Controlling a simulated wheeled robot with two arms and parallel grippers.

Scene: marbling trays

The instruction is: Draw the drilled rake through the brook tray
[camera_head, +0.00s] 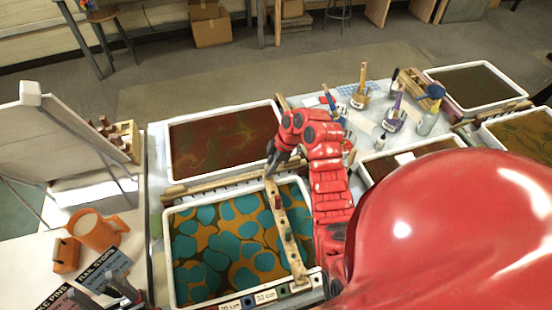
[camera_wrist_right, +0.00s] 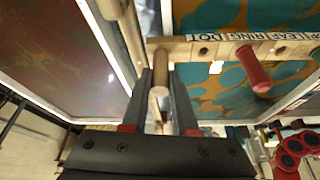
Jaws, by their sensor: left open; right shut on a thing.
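The drilled rake is a pale wooden bar (camera_head: 293,255) with pegs, lying lengthwise across a white-rimmed tray (camera_head: 168,255) of teal blobs on orange. I cannot read a name on this tray. In the right wrist view the bar (camera_wrist_right: 221,50) shows drilled holes, printed words such as LEAF, RING and DOT, and a red peg (camera_wrist_right: 254,72). My right gripper (camera_head: 275,168) is at the bar's far end; in its wrist view the fingers (camera_wrist_right: 161,84) are shut around a plain wooden peg. My left gripper (camera_head: 107,290) is open and empty at the lower left, beside the tray.
A dark red tray (camera_head: 172,152) lies behind, with a wooden rail (camera_head: 185,193) between. A marked rail (camera_head: 262,297) runs along the front edge. An orange mug (camera_head: 94,230), signs and a white board (camera_head: 50,125) stand left. Jars and brushes crowd the back right; my red arm hides the right.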

